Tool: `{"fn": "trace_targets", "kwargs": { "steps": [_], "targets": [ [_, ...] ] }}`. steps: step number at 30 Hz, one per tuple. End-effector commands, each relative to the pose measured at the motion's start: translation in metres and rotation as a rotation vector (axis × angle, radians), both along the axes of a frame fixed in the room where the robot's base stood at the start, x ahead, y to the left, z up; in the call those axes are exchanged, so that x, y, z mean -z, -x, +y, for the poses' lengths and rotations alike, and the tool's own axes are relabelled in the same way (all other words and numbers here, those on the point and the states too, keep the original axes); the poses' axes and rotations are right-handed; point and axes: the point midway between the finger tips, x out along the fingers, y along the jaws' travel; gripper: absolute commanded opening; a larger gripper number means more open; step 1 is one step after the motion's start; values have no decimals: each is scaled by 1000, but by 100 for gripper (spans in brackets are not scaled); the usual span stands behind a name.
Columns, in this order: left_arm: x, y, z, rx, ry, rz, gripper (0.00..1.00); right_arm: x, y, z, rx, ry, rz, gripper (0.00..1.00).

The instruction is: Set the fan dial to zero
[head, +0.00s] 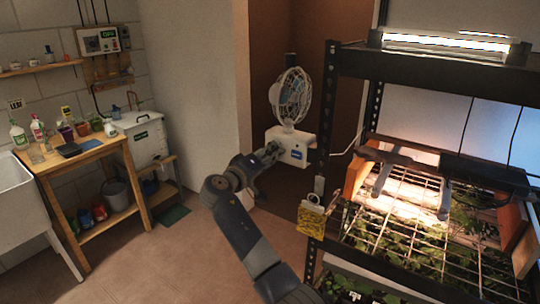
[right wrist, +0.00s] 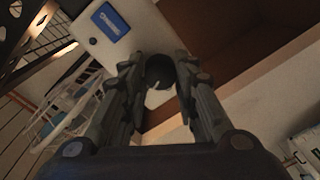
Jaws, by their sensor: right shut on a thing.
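The white fan (head: 290,98) stands on its white box base (head: 297,153) beside the rack's left post. My right gripper (head: 270,155) is at the left part of that base, and its fingers cover the dial in the head view. In the right wrist view the dark round dial (right wrist: 160,70) sits between the two fingertips of my right gripper (right wrist: 161,78), which is shut on it. A pale mark shows on the dial, but its setting is too small to read. The base with its blue label also shows in the right wrist view (right wrist: 90,38). My left gripper is not in view.
The black seedling rack (head: 430,73) with a lit lamp and plants stands close on the right. A yellow tag (head: 312,220) hangs at its post. A wooden bench (head: 85,153) with bottles and pots stands at the left. The floor between is clear.

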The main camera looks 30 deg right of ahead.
Motion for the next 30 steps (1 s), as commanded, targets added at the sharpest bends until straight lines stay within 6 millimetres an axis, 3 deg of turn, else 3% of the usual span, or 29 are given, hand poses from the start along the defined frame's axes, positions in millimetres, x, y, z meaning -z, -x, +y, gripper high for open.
{"fn": "trace_targets", "kwargs": {
  "steps": [18, 30],
  "targets": [
    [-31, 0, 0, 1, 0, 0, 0, -3, -1, 1, -1, 223, 536, 4],
    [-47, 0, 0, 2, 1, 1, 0, -2, -2, 1, -2, 325, 782, 4]
  ]
}}
